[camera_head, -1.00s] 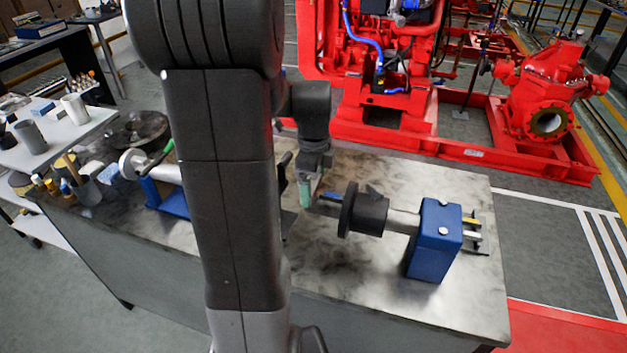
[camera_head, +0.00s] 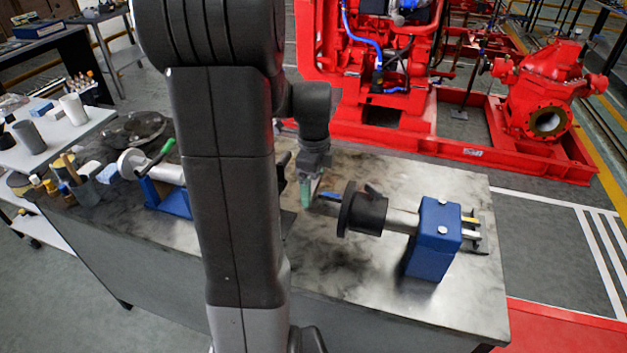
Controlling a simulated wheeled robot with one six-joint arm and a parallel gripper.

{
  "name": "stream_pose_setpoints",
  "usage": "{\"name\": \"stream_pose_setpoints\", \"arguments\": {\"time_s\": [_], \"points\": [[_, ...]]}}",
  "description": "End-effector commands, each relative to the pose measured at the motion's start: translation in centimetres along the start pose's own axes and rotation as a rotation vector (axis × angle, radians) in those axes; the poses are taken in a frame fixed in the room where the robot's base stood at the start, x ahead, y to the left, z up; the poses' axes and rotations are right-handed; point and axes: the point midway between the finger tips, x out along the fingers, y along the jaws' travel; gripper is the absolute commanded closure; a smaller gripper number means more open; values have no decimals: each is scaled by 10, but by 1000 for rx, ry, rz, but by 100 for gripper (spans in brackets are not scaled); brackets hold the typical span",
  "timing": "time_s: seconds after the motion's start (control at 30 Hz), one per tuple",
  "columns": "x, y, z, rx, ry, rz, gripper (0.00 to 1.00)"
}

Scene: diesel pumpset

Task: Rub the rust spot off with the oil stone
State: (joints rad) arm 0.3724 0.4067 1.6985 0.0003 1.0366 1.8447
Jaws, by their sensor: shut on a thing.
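My gripper (camera_head: 308,177) is over the middle of the metal-topped bench, pointing down and shut on a small pale green block, the oil stone (camera_head: 305,192). The stone is upright beside the left end of a shaft (camera_head: 402,221) that carries a black flanged hub (camera_head: 362,211). Whether the stone touches the shaft I cannot tell. A blue support block (camera_head: 434,238) holds the shaft's right end. My arm hides the middle of the shaft's line. I cannot make out the rust spot.
A second blue support (camera_head: 170,198) and a green-handled tool (camera_head: 161,157) are left of my arm. A red pumpset (camera_head: 400,110) stands behind. The bench's front right top is bare.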

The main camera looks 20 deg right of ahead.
Motion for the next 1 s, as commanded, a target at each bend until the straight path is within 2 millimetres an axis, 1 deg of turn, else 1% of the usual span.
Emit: {"name": "stream_pose_setpoints", "arguments": {"time_s": [0.2,0.37,0.47,0.8,1.0], "points": [[2,15,0,0,0,-1,28],[2,20,0,0,0,-1,28],[2,17,0,0,0,0,28],[4,-3,0,0,0,0,28],[4,-1,0,0,0,1,28]]}}
